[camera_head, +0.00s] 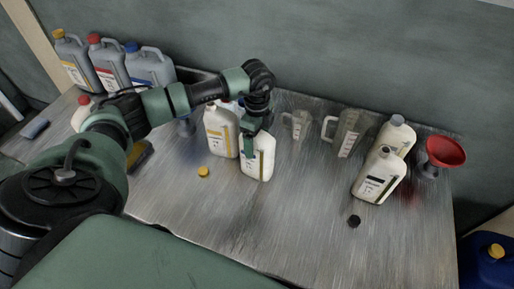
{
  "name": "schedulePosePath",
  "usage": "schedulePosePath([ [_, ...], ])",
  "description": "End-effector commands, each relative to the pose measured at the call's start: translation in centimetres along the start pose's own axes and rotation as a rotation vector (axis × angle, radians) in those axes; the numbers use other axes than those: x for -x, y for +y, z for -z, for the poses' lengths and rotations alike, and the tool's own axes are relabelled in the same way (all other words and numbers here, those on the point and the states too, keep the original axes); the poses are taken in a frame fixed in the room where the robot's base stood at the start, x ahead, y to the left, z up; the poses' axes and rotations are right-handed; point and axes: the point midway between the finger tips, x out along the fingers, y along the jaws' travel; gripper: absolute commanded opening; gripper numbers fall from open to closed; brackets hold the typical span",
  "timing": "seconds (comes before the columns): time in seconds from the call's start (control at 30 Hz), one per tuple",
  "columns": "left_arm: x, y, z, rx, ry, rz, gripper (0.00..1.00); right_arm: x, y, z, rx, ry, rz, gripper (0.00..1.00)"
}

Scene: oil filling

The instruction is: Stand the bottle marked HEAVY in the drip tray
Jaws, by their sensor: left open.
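Several cream bottles stand on the metal bench, and their label text is too small to read, so I cannot tell which is marked HEAVY. One cream bottle (257,162) stands directly below my left gripper (251,130), which is open around or just above its top; contact is unclear. A yellow-labelled cream bottle (219,134) stands just left of it. An open cream bottle with a dark label (378,178) and a grey-capped one (397,136) stand at the right. I cannot make out the drip tray; my left arm hides part of the bench's back. My right gripper is out of view.
Grey canisters (150,68) stand at the back left. Clear jugs (347,133) stand mid-bench, a red funnel (446,152) at the right. A yellow cap (203,171) and black cap (354,221) lie loose. The bench's front middle (285,220) is clear.

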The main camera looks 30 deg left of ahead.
Motion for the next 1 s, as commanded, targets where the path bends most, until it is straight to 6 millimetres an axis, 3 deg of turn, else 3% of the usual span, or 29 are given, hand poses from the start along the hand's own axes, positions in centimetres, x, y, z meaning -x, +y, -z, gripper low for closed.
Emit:
schedulePosePath([
  [0.07,0.0,0.0,0.0,0.000,0.000,0.000,0.82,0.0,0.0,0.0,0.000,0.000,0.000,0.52],
  [0.37,0.0,0.0,0.0,0.000,0.001,0.000,0.00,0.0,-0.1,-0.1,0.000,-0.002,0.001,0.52],
  [0.77,0.5,-0.2,0.0,0.000,0.003,0.005,0.00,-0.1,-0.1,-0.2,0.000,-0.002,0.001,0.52],
  [1.0,2.7,-0.2,0.0,-0.001,0.004,0.008,0.00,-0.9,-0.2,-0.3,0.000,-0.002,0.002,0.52],
])
